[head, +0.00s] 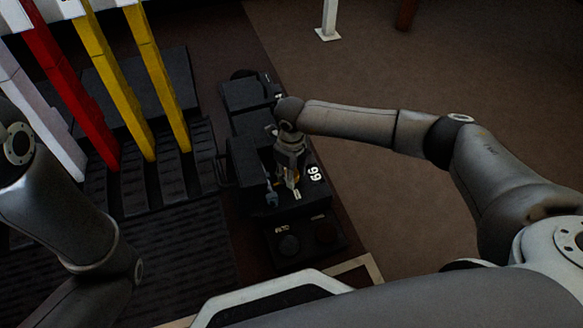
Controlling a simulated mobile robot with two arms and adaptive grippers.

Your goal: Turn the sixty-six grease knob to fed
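A dark block marked with a white 66 (313,173) stands on the floor right of the levers. My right gripper (291,182) points down over this block, just left of the number. Its fingers are small and dark, so I cannot tell whether they are open or shut. A pale mark (297,194) shows just below the fingertips. The grease knob cannot be made out clearly; the gripper may cover it. A small grey-blue fitting (271,197) stands left of the gripper. My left arm comes in at the left edge, and its gripper is out of view.
Several tall levers stand at the left: white (45,125), red (70,85) and yellow (105,75). Dark round parts (288,244) sit on the block's near end, beside a small label (281,229). More dark blocks (245,95) continue behind. Brown floor (400,75) lies open at the right.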

